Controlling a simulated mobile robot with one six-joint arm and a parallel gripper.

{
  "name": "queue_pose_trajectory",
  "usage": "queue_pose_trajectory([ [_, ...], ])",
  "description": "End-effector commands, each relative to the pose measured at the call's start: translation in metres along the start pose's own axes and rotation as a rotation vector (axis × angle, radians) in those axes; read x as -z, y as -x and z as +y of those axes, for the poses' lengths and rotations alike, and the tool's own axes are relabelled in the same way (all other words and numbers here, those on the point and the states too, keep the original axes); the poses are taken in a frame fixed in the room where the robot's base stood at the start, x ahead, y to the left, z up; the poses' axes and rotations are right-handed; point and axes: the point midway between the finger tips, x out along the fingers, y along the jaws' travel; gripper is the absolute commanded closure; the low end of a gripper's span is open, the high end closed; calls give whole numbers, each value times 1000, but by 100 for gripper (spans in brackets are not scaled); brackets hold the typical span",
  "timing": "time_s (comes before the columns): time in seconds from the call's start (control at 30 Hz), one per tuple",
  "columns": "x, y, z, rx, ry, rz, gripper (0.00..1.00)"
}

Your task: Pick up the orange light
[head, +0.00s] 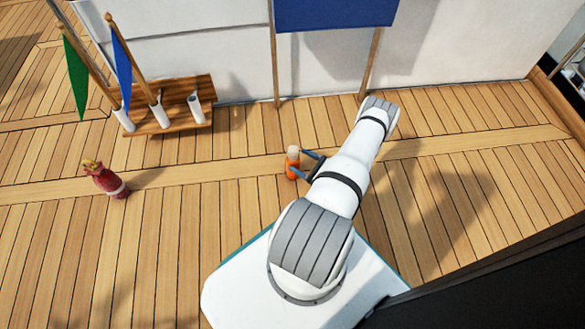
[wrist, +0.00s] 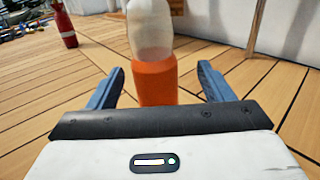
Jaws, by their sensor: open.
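The orange light (head: 292,163) stands upright on the wooden deck, with an orange body and a pale, translucent top. In the wrist view the orange light (wrist: 155,80) is straight ahead, and its lower end is hidden behind my gripper's dark front edge. My gripper (head: 307,164) is open, low by the deck, with its blue fingers pointing at the light. In the wrist view the fingers of my gripper (wrist: 160,85) show one on each side of the light, with a gap on both sides.
A wooden rack (head: 170,125) with white tubes holds green and blue flags. A blue banner (head: 335,14) hangs on poles by the white wall. Deck left of the light is clear.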

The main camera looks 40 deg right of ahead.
Motion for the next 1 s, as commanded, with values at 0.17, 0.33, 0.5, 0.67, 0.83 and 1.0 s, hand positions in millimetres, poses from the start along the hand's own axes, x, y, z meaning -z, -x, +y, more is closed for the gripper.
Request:
queue_pose_trajectory([
  [0.17, 2, -23, 5, -4, 0, 1, 26],
  [0.33, 1, -46, 7, -4, 1, 1, 26],
  [0.5, -1, -54, 6, -1, 0, 1, 26],
  [0.67, -2, -54, 6, 0, 0, 1, 26],
  [0.83, -2, -54, 6, -1, 0, 1, 39],
  [1.0, -2, -54, 6, -1, 0, 1, 53],
])
